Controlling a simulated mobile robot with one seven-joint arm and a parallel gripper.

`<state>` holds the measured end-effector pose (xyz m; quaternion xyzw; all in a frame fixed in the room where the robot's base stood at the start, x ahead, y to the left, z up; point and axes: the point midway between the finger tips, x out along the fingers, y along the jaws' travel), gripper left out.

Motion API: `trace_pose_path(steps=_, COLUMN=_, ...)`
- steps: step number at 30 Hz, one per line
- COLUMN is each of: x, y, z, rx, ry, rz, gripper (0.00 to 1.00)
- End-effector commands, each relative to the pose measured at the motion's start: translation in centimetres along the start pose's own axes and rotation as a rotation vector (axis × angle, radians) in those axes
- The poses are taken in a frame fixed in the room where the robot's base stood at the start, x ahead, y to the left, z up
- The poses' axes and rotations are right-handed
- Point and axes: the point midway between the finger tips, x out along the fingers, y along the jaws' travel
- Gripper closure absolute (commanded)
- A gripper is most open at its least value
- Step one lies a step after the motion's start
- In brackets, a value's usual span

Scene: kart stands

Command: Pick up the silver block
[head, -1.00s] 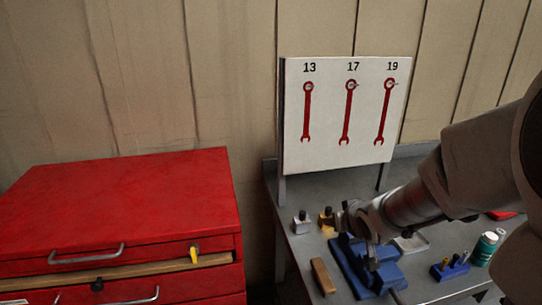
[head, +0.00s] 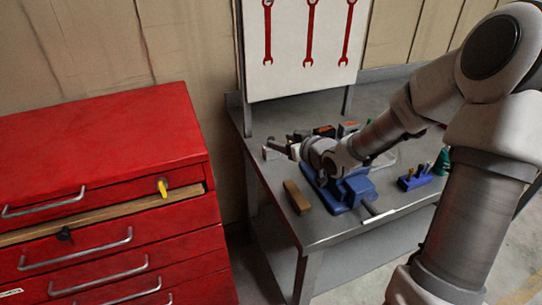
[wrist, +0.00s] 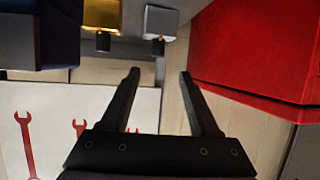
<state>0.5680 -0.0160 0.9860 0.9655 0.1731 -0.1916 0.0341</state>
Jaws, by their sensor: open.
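The silver block (wrist: 161,22) is a pale grey cube with a dark knob at the top of the wrist view. It lines up with the gap between my fingers and stands beyond their tips, apart from them. In the head view, the silver block (head: 269,154) is at the left end of the grey bench, partly hidden by my gripper (head: 284,147). My gripper (wrist: 160,72) is open, with nothing between its two dark fingers. A gold block (wrist: 102,14) with a similar knob stands just left of the silver block in the wrist view.
On the bench (head: 318,232) are a blue vise (head: 352,188), a brown wooden block (head: 297,197), a blue holder (head: 414,180) and a green can (head: 443,161). A red drawer cabinet (head: 100,140) stands left, one drawer ajar. The wrench board (head: 290,60) rises behind.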

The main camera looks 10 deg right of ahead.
Motion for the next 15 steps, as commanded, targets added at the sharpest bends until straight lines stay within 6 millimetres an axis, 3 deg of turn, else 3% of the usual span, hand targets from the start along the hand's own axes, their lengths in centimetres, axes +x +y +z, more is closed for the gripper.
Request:
trace_pose_path(steps=3, x=2.0, y=0.0, z=0.2, rx=0.000, ry=0.000, rz=-0.002, gripper=0.38)
trace_pose_path(steps=11, x=3.7, y=0.1, z=0.3, rx=0.001, ry=-0.001, rz=0.000, gripper=0.38)
trace_pose_path(steps=15, x=5.8, y=0.4, z=0.8, rx=0.002, ry=-0.001, rz=-0.001, gripper=0.38)
